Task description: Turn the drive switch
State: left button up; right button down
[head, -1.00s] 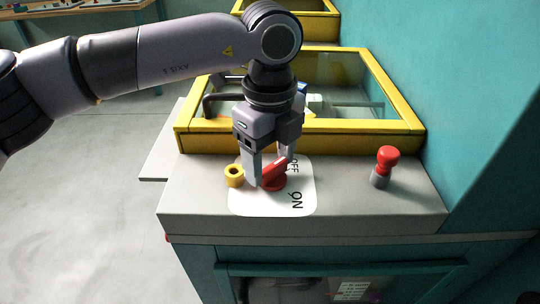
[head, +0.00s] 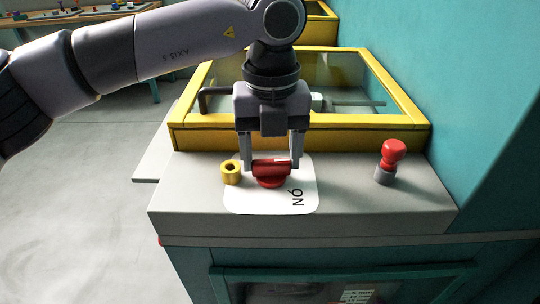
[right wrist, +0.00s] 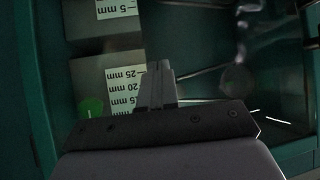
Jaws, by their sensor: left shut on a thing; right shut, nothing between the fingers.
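The drive switch (head: 271,171) is a red rotary handle on a white plate (head: 238,202) on the grey panel top. The word ON shows to its right on the plate; the OFF word is hidden in the head view now. My left gripper (head: 271,165) points down over the switch, with a finger on each side, shut on the red handle. The handle lies roughly left to right in the picture. My right gripper (right wrist: 155,72) shows only in the right wrist view, with its fingers together and nothing between them.
A red-topped knob (head: 391,162) stands farther right. A yellow-framed glass cover (head: 300,127) lies behind. In the right wrist view, blocks with millimetre labels (right wrist: 118,90) are near the right gripper.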

aim_at(274, 159)
pick_arm(q)
jog(key=m, duration=0.3)
jog(key=shift+d+m+b, duration=0.1)
jog(key=shift+m+b, duration=0.2)
jog(key=shift+m, duration=0.1)
jog(key=m, duration=0.2)
jog(key=shift+d+m, duration=0.1)
jog(key=shift+m, duration=0.2)
jog(key=shift+r+m, duration=0.1)
jog(key=shift+m, duration=1.6)
jog(key=o, duration=1.1)
jog(key=shift+c, duration=0.2)
notch_tip(274, 159, up, 7)
jog(key=shift+s+r, duration=0.1)
